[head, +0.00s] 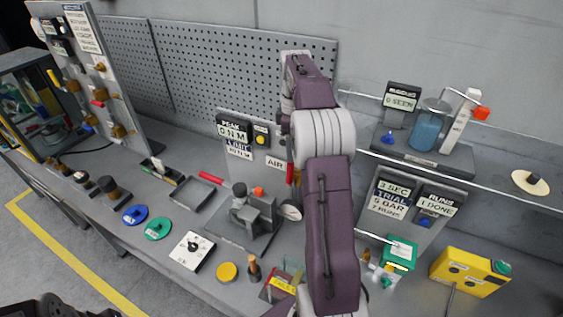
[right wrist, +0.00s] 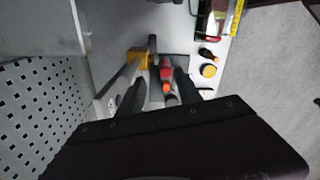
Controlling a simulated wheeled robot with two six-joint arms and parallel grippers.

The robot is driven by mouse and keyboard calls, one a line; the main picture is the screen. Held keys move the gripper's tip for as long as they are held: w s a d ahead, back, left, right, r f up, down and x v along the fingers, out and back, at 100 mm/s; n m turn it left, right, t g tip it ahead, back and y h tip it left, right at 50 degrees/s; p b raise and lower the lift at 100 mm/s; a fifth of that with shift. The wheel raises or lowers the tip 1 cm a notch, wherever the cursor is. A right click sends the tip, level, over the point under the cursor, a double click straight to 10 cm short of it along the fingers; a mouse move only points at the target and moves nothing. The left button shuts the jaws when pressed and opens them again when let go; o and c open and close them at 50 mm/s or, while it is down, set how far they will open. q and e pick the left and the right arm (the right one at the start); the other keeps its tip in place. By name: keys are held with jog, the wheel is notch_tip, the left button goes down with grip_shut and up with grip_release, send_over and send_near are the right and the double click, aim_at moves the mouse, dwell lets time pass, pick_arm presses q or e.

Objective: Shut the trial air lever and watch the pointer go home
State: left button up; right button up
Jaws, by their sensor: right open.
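A board with an AIR label (head: 276,162) stands behind the grey valve actuator (head: 255,215). A small red and yellow part, possibly the trial air lever (head: 291,174), shows beside my right arm, which covers much of it. In the right wrist view, a red handle (right wrist: 165,67) with an orange part below it lies between the dark fingers of my right gripper (right wrist: 158,82). The fingers are open; I cannot tell if either touches the handle. The head view hides this gripper behind the arm. I cannot make out the actuator's pointer. My left gripper is not in view.
A display board (head: 226,140) reads PEAK and LIMIT. A white dial card (head: 193,251), a blue disc (head: 135,214), a green disc (head: 158,228) and a grey tray (head: 195,196) lie left of the actuator. A yellow box (head: 468,272) stands right. Pegboard (head: 230,75) backs the bench.

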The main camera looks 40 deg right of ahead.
aim_at(291, 170)
jog(key=shift+s+a+f, duration=0.1)
jog(key=shift+a+f, duration=0.1)
jog(key=shift+a, duration=0.1)
jog(key=f, duration=0.1)
jog(key=a+f, duration=0.1)
jog(key=shift+s+f, duration=0.35)
jog(key=f, duration=0.2)
jog(key=f+p, duration=0.1)
jog(key=d+f, duration=0.1)
jog(key=f, duration=0.1)
jog(key=shift+w+f, duration=0.3)
jog(key=shift+f, duration=0.05)
jog(key=shift+s+a+r, duration=0.1)
jog(key=shift+a, duration=0.1)
jog(key=c, duration=0.4)
grip_shut()
jog(key=shift+s, duration=0.1)
